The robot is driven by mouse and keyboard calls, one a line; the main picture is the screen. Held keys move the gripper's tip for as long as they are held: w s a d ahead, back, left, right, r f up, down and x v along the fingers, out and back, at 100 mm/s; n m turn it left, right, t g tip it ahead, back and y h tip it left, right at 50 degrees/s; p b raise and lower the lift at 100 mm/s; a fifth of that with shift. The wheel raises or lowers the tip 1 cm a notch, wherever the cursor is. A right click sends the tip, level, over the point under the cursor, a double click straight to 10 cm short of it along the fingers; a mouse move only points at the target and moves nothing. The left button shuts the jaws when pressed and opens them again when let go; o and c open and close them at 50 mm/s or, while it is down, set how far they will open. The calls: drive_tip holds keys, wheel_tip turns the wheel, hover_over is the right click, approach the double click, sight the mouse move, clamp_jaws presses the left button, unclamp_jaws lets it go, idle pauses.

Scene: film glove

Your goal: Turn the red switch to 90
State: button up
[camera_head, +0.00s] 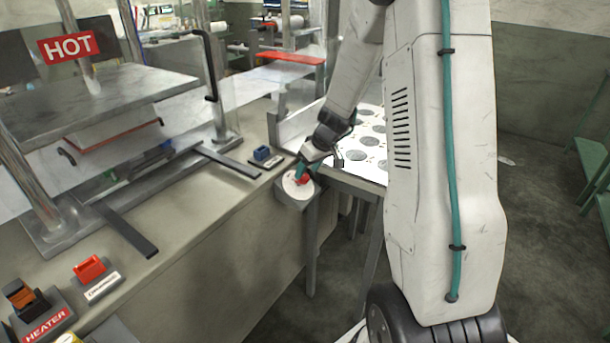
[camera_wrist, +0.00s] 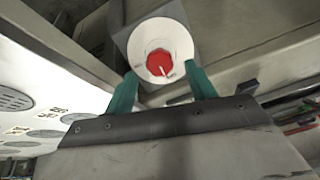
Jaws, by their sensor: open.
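The red switch (camera_head: 303,179) is a knob on a round white dial (camera_head: 291,188), mounted on a grey box at the bench's right corner. In the wrist view the red knob (camera_wrist: 160,63) sits in the middle of the white dial (camera_wrist: 180,39), with a pale pointer line toward its lower edge. My gripper (camera_head: 300,170) is at the dial in the head view. In the wrist view its two green fingers (camera_wrist: 162,86) are apart, one on each side of the dial's lower part, with the knob between and slightly beyond their tips. Contact cannot be told. The dial's markings are too small to read.
A blue switch (camera_head: 262,154) stands on the bench close left of the dial. A red switch labelled in black (camera_head: 90,269) and a heater switch (camera_head: 22,297) are at lower left. A press with a HOT sign (camera_head: 68,47) fills the left. A white perforated table (camera_head: 368,150) lies behind my arm.

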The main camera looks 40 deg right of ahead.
sight(304, 176)
drive_tip(key=shift+x, duration=1.6)
drive_tip(key=c, duration=1)
drive_tip(key=shift+o, duration=0.2)
